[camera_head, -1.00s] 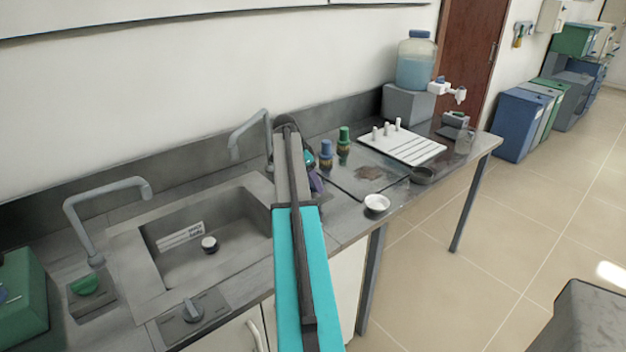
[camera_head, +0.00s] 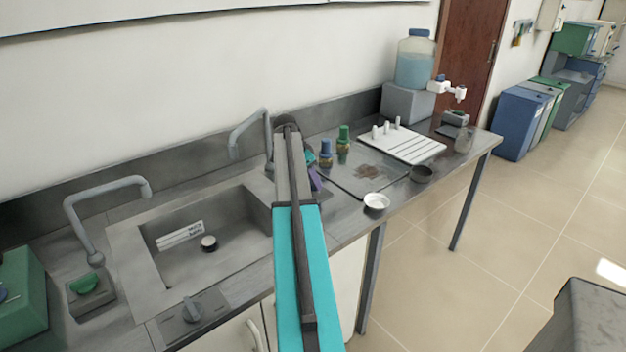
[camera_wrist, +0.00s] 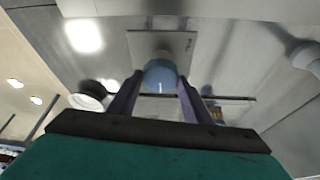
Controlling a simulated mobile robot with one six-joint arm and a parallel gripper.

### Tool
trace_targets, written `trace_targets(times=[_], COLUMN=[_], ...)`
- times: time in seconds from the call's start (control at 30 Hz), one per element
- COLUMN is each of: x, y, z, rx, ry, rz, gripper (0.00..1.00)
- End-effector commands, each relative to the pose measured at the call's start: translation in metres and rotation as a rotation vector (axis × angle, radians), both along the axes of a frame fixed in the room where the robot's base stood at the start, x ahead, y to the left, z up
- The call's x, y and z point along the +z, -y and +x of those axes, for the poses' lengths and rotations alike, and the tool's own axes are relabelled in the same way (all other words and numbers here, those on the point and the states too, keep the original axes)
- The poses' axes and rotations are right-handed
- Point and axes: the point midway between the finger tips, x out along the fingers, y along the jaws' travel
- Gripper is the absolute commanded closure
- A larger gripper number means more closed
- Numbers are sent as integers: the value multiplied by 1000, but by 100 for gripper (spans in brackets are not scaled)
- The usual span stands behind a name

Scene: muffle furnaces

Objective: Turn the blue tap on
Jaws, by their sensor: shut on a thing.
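The blue tap (camera_wrist: 160,75) shows in the wrist view as a rounded light-blue knob with a white mark, on a grey labelled plate (camera_wrist: 185,42). My gripper (camera_wrist: 156,88) has its two purple fingers on either side of the knob and is shut on it. In the head view my arm hides the blue tap and most of the gripper; only a bit of purple finger (camera_head: 315,179) shows beside the arm, right of the sink (camera_head: 165,280). A grey spout (camera_head: 250,122) stands just left of the arm.
A green knob (camera_head: 84,284) sits by the left spout (camera_head: 105,188). Right of my arm are two small bottles, blue-capped (camera_head: 326,154) and green-capped (camera_head: 344,139), a white bowl (camera_head: 376,202) and a dark bowl (camera_head: 421,174). A water container (camera_head: 414,60) stands at the back.

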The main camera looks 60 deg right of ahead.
Motion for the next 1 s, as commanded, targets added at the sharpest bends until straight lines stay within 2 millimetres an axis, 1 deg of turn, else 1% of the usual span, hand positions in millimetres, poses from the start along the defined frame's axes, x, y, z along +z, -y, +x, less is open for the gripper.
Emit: trace_targets(times=[0.27, 0.7, 1.0], x=[0, 0, 0], y=[-2, -2, -2], z=[-4, -7, -7], rx=[146, 447, 557], ry=[-2, -2, -1], rz=[2, 4, 6], gripper=[78, 78, 78])
